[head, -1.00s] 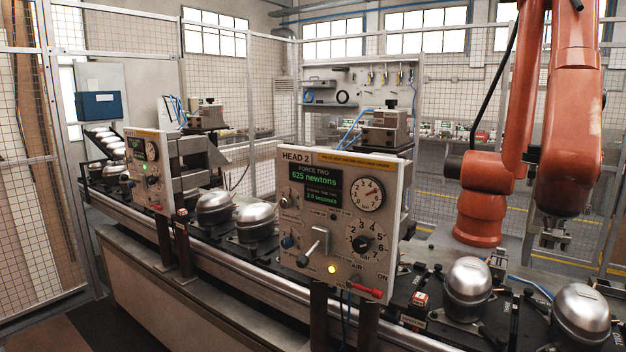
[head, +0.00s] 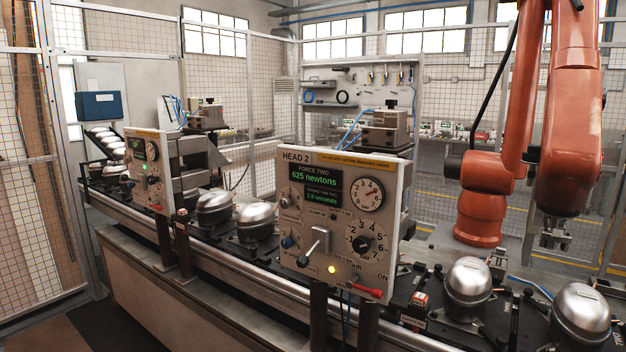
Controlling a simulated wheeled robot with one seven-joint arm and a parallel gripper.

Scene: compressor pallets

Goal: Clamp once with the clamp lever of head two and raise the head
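The head two panel (head: 330,272) stands upright at the front of the line, marked HEAD 2. Its display (head: 322,188) reads FORCE TWO, 625 newtons, with a smaller seconds line below. The clamp lever (head: 312,248), a pale rod with a dark end, sits low on the panel and slants down to the left. A yellow lamp (head: 332,269) is lit below it. A red handle (head: 366,290) is at the lower right by AIR and ON. A round gauge (head: 368,195) and a numbered dial (head: 363,242) are on the right side. The head's block (head: 386,128) shows behind the panel. My gripper is not in view.
Another head panel (head: 150,178) stands farther left. Silver domed compressors (head: 468,280) sit on black pallets along the conveyor. An orange industrial arm (head: 575,130) stands behind the line at right. Mesh fencing closes the back and left. The space before head two's panel looks clear.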

